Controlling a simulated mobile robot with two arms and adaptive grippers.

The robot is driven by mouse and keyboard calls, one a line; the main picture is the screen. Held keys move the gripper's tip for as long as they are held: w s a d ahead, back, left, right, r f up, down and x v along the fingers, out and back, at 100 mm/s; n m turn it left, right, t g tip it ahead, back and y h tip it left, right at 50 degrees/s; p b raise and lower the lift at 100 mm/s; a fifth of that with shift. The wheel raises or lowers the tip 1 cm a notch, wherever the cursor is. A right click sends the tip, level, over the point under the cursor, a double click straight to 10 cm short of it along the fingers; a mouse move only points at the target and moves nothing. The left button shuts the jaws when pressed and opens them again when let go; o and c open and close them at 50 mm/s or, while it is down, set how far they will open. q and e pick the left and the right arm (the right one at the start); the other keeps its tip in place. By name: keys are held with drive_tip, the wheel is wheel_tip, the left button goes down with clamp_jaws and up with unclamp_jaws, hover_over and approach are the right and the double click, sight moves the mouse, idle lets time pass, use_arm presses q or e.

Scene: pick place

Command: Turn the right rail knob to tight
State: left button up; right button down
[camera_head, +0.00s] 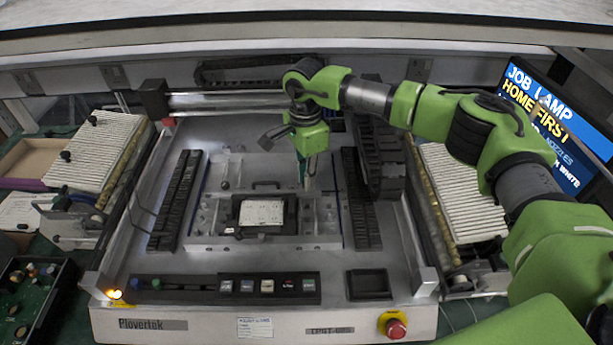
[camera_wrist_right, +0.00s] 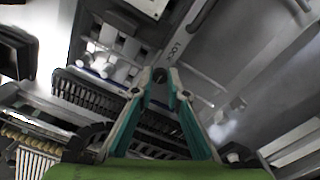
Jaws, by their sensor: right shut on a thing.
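The right rail knob shows in the right wrist view as a small dark round knob (camera_wrist_right: 159,76) between my fingertips. A grey plate with raised or printed lettering that seems to read LOCK (camera_wrist_right: 178,48) lies just beyond it. My right gripper (camera_head: 305,183), with teal fingers, points down at the right side of the central fixture in the head view. There its fingers hide most of the knob. In the wrist view my right gripper (camera_wrist_right: 160,78) is shut on the knob, with a fingertip on each side. The knob's exact turn angle cannot be read. My left gripper is not in view.
The central fixture holds a white-topped board (camera_head: 262,213). Black slotted strips stand left (camera_head: 175,200) and right (camera_head: 361,198) of it. A front panel has several buttons (camera_head: 267,286) and a red emergency stop (camera_head: 396,328). A screen (camera_head: 550,125) stands at right.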

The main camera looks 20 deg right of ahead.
drive_tip(key=shift+f+m+b, duration=0.15)
drive_tip(key=shift+m+b, duration=0.65)
drive_tip(key=shift+m, duration=0.2)
drive_tip(key=m+b, duration=0.1)
drive_tip(key=m, duration=0.1)
drive_tip(key=shift+m+b, duration=0.3)
drive_tip(key=shift+b, duration=0.05)
drive_tip(key=m+b, duration=0.3)
drive_tip(key=m, duration=0.3)
drive_tip(key=m+b, duration=0.2)
drive_tip(key=m, duration=0.4)
drive_tip(key=shift+m, duration=0.4)
drive_tip(key=m+b, duration=0.1)
drive_tip(key=m, duration=0.5)
drive_tip(key=shift+t+b, duration=0.3)
drive_tip(key=shift+b, duration=0.1)
drive_tip(key=shift+r, duration=0.2)
drive_tip(key=c, duration=2)
unclamp_jaws()
